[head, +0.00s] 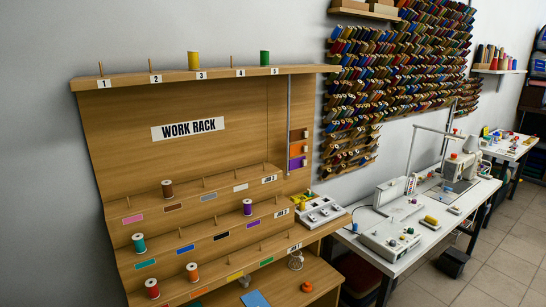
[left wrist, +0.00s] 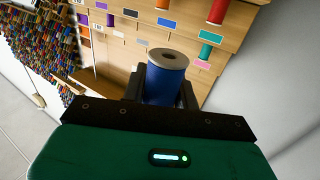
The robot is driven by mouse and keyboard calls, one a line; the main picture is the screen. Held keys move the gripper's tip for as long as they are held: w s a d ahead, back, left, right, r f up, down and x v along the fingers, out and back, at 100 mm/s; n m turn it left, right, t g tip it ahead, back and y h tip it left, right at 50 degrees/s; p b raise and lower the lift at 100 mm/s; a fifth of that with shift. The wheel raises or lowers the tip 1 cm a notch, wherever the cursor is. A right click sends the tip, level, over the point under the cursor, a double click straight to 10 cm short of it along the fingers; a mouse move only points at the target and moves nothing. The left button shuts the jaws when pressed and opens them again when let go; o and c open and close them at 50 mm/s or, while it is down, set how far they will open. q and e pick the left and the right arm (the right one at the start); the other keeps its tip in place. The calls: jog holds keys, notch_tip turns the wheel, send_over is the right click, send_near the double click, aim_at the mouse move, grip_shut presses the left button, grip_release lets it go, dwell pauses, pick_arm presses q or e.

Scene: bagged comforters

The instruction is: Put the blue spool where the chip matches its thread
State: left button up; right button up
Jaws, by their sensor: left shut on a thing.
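My left gripper (left wrist: 161,92) is shut on the blue spool (left wrist: 165,85), its round end facing the camera in the left wrist view. Neither gripper shows in the head view. The wooden work rack (head: 255,115) has stepped rows of pegs with colour chips. A blue chip (head: 186,249) sits on the middle step, between a teal chip (head: 146,264) and a black chip (head: 222,237); the peg (head: 179,233) behind it is bare. The blue chip also shows in the left wrist view (left wrist: 165,22). A pale grey-blue chip (head: 208,197) is on the step above.
Spools near the blue chip's peg are teal (head: 138,242), purple (head: 247,207) and brown (head: 167,188). Red (head: 152,288) and orange-red (head: 192,272) spools stand on the front step. Yellow (head: 194,60) and green (head: 264,58) spools stand on the top shelf. A sewing table (head: 415,235) stands right.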

pick_arm(q)
jog(key=s+d+m+h, duration=0.1)
jog(key=s+h, duration=0.1)
jog(key=s, duration=0.5)
jog(key=shift+s+d+f, duration=0.25)
jog(key=shift+d, duration=0.15)
jog(key=shift+a, duration=0.1)
